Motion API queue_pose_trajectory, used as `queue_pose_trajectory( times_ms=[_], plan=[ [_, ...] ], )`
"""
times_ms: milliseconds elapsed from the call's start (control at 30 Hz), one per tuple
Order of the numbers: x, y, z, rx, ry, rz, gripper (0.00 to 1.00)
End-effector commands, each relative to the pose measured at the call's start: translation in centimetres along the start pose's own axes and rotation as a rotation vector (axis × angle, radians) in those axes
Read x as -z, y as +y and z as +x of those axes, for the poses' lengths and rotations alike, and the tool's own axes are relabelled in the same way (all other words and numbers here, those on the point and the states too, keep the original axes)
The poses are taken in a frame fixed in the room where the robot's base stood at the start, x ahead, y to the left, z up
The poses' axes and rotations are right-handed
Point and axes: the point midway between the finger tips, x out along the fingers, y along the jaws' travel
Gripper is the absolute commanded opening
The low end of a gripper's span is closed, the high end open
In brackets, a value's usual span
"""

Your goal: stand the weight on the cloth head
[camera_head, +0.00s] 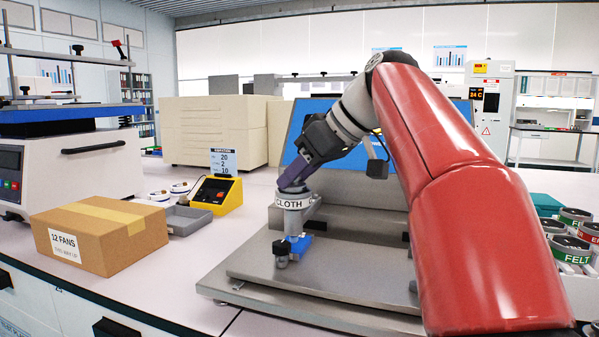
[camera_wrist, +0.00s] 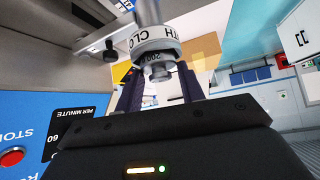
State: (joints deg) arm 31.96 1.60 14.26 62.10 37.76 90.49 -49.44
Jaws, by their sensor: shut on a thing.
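My gripper (camera_wrist: 160,88) is shut on a small weight (camera_wrist: 157,57) with a "200" marking, its knob between the two dark fingers. The cloth head (camera_head: 293,202) is a pale round holder labelled CLOTH on the tester's arm. In the wrist view the cloth head (camera_wrist: 155,36) lies directly beyond the weight, lined up with it, and no clear gap shows between them. I cannot tell whether the weight's load rests on the head. In the head view my gripper (camera_head: 293,186) points down at the top of the head, and the fingers mostly hide the weight.
The tester's metal base plate (camera_head: 330,290) lies below, with its blue panel (camera_head: 300,125) behind. A "12 FANS" box (camera_head: 110,240), a grey tray (camera_head: 188,222) and a yellow display unit (camera_head: 225,195) stand left. Other labelled heads, including FELT (camera_head: 572,252), stand right.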

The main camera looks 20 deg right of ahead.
Motion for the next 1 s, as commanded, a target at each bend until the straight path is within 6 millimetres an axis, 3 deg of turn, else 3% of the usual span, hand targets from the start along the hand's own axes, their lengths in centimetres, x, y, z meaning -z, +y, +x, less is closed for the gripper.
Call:
queue_pose_trajectory(
  times_ms=[33,67,233,567,1000],
  plan=[
    [-0.1,0.0,0.1,0.0,0.001,-0.001,0.0],
    [0.0,0.0,0.0,-0.001,0.001,-0.001,0.43],
    [0.0,0.0,0.0,-0.001,0.001,0.0,0.64],
    [0.0,0.1,-0.4,-0.001,0.0,0.0,0.64],
    [0.1,0.1,-7.1,-0.003,0.001,0.0,0.64]
  ],
)
